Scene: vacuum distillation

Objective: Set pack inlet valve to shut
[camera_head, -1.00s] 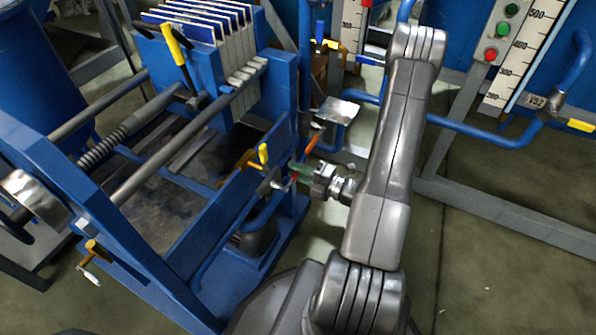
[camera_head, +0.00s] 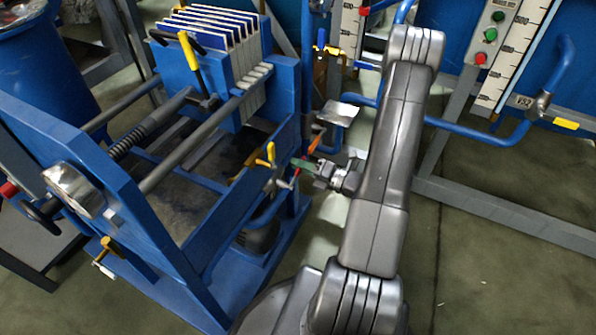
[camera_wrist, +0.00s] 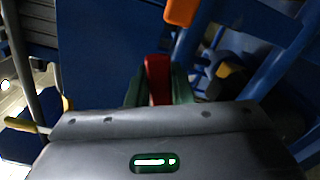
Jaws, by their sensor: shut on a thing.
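My gripper (camera_head: 303,165), with green fingers, is at the right side of the blue plate-pack frame in the head view. In the wrist view my gripper (camera_wrist: 158,90) is shut on a red valve handle (camera_wrist: 157,68), which stands between the two fingers. I cannot read a label, so I cannot confirm that this is the pack inlet valve. The valve body is hidden. An orange handle (camera_head: 316,142) is just above the fingers in the head view; it also shows at the top of the wrist view (camera_wrist: 182,11). A yellow handle (camera_head: 271,153) is just left of the fingers.
The blue frame (camera_head: 232,215) and its pale plate pack (camera_head: 247,62) lie left of my arm. A blue pipe (camera_head: 480,132) and grey stand rail (camera_head: 505,215) are at right. A small metal plate (camera_head: 337,114) is behind the gripper. Bare floor (camera_head: 490,275) is at lower right.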

